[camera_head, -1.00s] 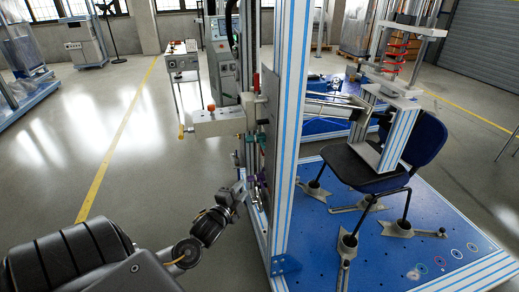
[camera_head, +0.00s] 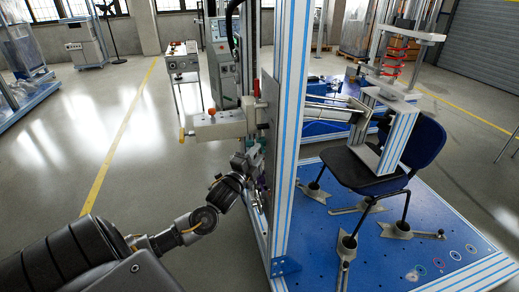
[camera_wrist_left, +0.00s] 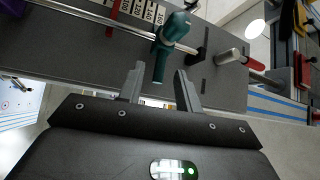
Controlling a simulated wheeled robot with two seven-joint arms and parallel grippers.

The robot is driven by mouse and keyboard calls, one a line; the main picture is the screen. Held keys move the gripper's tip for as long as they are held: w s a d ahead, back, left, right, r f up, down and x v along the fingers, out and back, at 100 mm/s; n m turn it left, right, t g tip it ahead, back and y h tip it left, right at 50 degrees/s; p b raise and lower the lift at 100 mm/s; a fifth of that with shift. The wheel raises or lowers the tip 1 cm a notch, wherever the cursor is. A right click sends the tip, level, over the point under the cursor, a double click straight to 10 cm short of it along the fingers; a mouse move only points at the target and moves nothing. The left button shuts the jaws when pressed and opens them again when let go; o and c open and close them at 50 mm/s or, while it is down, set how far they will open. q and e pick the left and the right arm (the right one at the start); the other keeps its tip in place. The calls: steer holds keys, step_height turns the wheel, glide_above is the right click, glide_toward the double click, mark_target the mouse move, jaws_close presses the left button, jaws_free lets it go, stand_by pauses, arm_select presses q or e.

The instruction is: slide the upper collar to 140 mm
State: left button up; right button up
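A teal knob or clamp handle (camera_wrist_left: 175,38) sits on a steel rod (camera_wrist_left: 75,12) beside a printed scale (camera_wrist_left: 140,10) in the left wrist view. It seems to belong to the upper collar, but the collar body is partly hidden. My left gripper (camera_wrist_left: 158,84) is open, with one finger on each side of the handle's lower end. I see a gap to both fingers. In the head view, my left gripper (camera_head: 246,162) is at the post's left side and hides the handle. The scale reading at the collar is not clear. My right gripper is not in view.
In the head view, the striped post (camera_head: 290,130) and a grey arm unit (camera_head: 220,127) stand close to my gripper. The floor left is free.

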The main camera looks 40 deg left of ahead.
arm_select(q)
steer(key=shift+x, duration=1.2)
steer(key=shift+d, duration=0.1)
jaws_close()
